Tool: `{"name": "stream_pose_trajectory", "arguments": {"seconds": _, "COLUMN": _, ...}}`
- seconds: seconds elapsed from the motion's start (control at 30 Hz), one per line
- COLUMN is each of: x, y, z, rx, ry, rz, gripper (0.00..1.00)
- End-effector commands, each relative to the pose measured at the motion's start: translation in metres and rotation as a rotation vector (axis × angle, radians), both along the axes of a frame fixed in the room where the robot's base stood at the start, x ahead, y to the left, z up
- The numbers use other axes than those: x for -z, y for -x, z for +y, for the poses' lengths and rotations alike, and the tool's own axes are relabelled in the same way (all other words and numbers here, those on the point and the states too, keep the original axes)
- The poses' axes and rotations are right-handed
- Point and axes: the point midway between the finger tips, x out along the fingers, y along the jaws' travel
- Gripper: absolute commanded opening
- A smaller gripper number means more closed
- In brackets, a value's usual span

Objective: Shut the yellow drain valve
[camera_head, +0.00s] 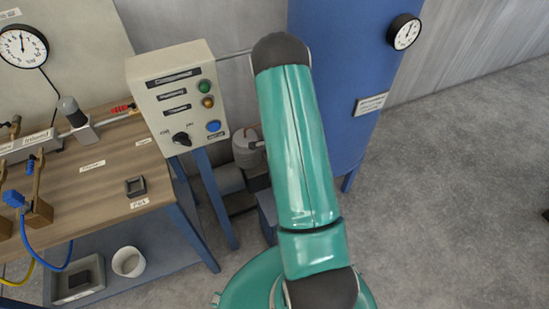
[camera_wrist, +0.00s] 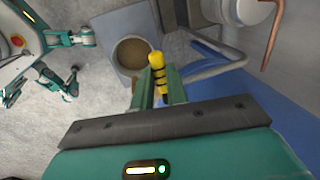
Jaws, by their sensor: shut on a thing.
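The yellow drain valve (camera_wrist: 156,60) shows in the wrist view as a yellow handle with dark bands, near the middle of the picture. My gripper (camera_wrist: 160,77) has its two green fingers on either side of this handle and is shut on it. The handle's upper end sticks out beyond the fingertips. The valve's body and the joint to its pipe are hard to make out behind the fingers. In the head view the valve and my gripper are out of sight; my green arm reaches up the middle of the picture.
A grey container (camera_wrist: 133,52) with a brownish inside lies just beyond the handle. Grey tubing (camera_wrist: 215,67) and a copper pipe (camera_wrist: 283,35) are at the right. In the head view, a blue tank (camera_head: 340,75), control box (camera_head: 160,92) and wooden bench (camera_head: 95,180) stand around my arm.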

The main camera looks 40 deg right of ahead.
Motion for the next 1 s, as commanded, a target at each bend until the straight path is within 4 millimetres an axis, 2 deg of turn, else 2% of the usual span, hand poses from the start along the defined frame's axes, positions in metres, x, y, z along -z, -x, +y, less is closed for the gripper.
{"name": "stream_pose_trajectory", "arguments": {"seconds": 0.2, "x": -0.002, "y": -0.002, "z": -0.002, "rx": 0.003, "ry": 0.004, "rz": -0.005, "gripper": 0.0}}
{"name": "stream_pose_trajectory", "arguments": {"seconds": 0.23, "x": -0.002, "y": -0.002, "z": -0.002, "rx": 0.003, "ry": 0.004, "rz": -0.005, "gripper": 0.21}}
{"name": "stream_pose_trajectory", "arguments": {"seconds": 0.3, "x": -0.001, "y": -0.002, "z": -0.002, "rx": 0.002, "ry": 0.004, "rz": -0.004, "gripper": 0.34}}
{"name": "stream_pose_trajectory", "arguments": {"seconds": 0.33, "x": -0.001, "y": -0.001, "z": -0.002, "rx": 0.001, "ry": 0.003, "rz": -0.004, "gripper": 0.37}}
{"name": "stream_pose_trajectory", "arguments": {"seconds": 0.67, "x": -0.003, "y": 0.0, "z": -0.001, "rx": 0.0, "ry": 0.002, "rz": -0.003, "gripper": 0.37}}
{"name": "stream_pose_trajectory", "arguments": {"seconds": 0.87, "x": -0.027, "y": 0.003, "z": 0.001, "rx": -0.002, "ry": 0.003, "rz": -0.004, "gripper": 0.37}}
{"name": "stream_pose_trajectory", "arguments": {"seconds": 1.0, "x": -0.055, "y": 0.008, "z": 0.002, "rx": -0.002, "ry": 0.004, "rz": -0.005, "gripper": 0.37}}
